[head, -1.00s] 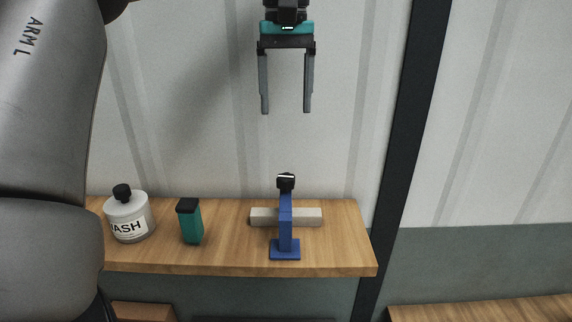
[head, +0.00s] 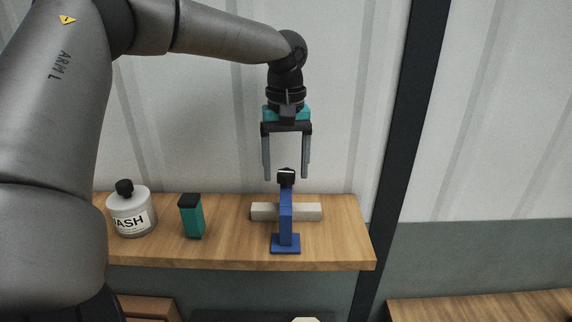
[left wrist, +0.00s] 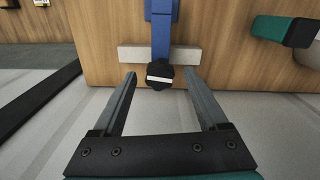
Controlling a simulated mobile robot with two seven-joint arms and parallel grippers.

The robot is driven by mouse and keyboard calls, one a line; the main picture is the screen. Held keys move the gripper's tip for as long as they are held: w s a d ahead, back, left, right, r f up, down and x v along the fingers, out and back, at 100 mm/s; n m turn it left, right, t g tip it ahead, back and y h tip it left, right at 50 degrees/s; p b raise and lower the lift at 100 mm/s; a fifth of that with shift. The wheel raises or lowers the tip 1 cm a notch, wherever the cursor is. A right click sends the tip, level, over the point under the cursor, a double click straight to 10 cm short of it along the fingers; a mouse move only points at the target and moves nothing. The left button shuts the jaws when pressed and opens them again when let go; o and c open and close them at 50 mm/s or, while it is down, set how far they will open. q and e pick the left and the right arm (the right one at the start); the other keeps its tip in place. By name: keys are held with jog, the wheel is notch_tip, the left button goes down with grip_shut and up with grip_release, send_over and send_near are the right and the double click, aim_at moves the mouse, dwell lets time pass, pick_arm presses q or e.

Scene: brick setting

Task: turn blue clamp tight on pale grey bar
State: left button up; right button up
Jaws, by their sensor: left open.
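The blue clamp (head: 286,222) stands upright on the wooden shelf, with a black knob (head: 286,177) with a white mark on top. The pale grey bar (head: 307,211) lies crosswise on the shelf, passing behind the clamp's upright part in the head view. My left gripper (head: 286,178) points down, open and empty, its fingers on either side of the knob in the head view. In the left wrist view the knob (left wrist: 159,75) shows centrally just beyond the open fingertips, with the bar (left wrist: 187,55) behind it. Whether the fingers reach knob height is unclear. My right gripper is not in view.
A white bottle (head: 130,209) with a black cap and a teal box (head: 191,216) with a black lid stand on the shelf (head: 234,244), left of the clamp. A dark post (head: 401,120) rises right of the shelf. The shelf's right end is bare.

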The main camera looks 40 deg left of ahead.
pick_arm(q)
jog(key=shift+c, duration=0.2)
grip_shut()
dwell(0.4)
